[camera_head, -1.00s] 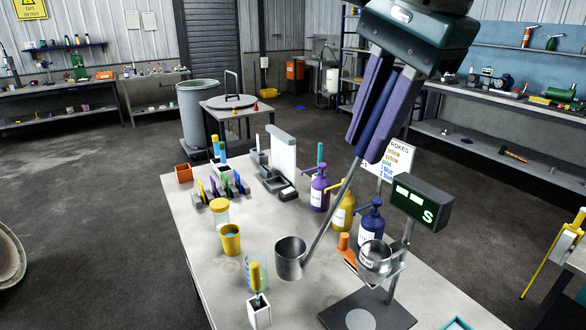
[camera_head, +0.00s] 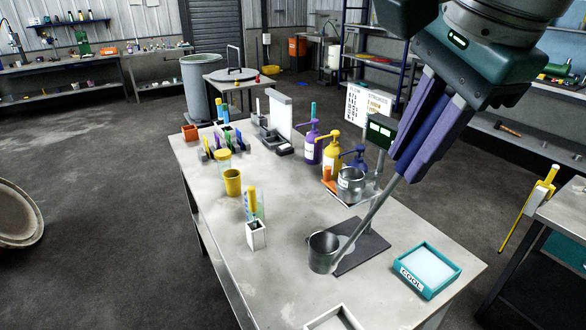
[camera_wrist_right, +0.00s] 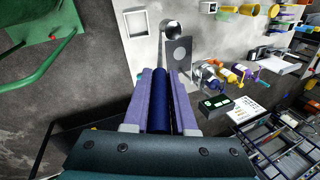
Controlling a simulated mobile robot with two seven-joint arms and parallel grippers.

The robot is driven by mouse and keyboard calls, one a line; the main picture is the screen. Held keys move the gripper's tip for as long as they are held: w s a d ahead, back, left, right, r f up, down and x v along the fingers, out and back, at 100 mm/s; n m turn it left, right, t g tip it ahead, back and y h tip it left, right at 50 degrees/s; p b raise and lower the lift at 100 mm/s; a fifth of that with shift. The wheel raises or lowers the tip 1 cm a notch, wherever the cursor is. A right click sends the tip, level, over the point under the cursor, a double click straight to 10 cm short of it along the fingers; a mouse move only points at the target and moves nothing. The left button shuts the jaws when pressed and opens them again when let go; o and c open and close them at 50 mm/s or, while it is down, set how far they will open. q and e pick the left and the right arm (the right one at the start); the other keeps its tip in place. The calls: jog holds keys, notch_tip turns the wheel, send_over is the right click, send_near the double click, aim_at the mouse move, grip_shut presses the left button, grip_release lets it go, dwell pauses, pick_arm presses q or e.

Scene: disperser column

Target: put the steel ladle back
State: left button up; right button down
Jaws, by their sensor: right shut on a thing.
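The steel ladle has a grey metal cup (camera_head: 322,252) and a long thin handle that slants up to the right. My right gripper (camera_head: 412,165) is shut on the dark blue upper part of the handle, between its purple fingers. The cup hangs in front of the dark base plate (camera_head: 374,246) and overlaps its left edge in the head view; its exact height above the table is hard to tell. In the right wrist view the cup (camera_wrist_right: 173,29) shows beyond the fingertips (camera_wrist_right: 160,72). My left gripper is not in view.
A teal tray marked COOL (camera_head: 402,280) is right of the ladle; a white-rimmed tray (camera_head: 350,316) is at the near edge. A steel pot (camera_head: 350,186) and pump bottles (camera_head: 331,150) stand behind. A white holder (camera_head: 256,236) is to the left. The table's left front is clear.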

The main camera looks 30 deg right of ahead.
notch_tip(320, 180, down, 14)
jog(key=b, duration=0.8)
jog(key=shift+f+b, duration=0.25)
jog(key=shift+b, duration=0.15)
jog(key=c, duration=0.7)
grip_release()
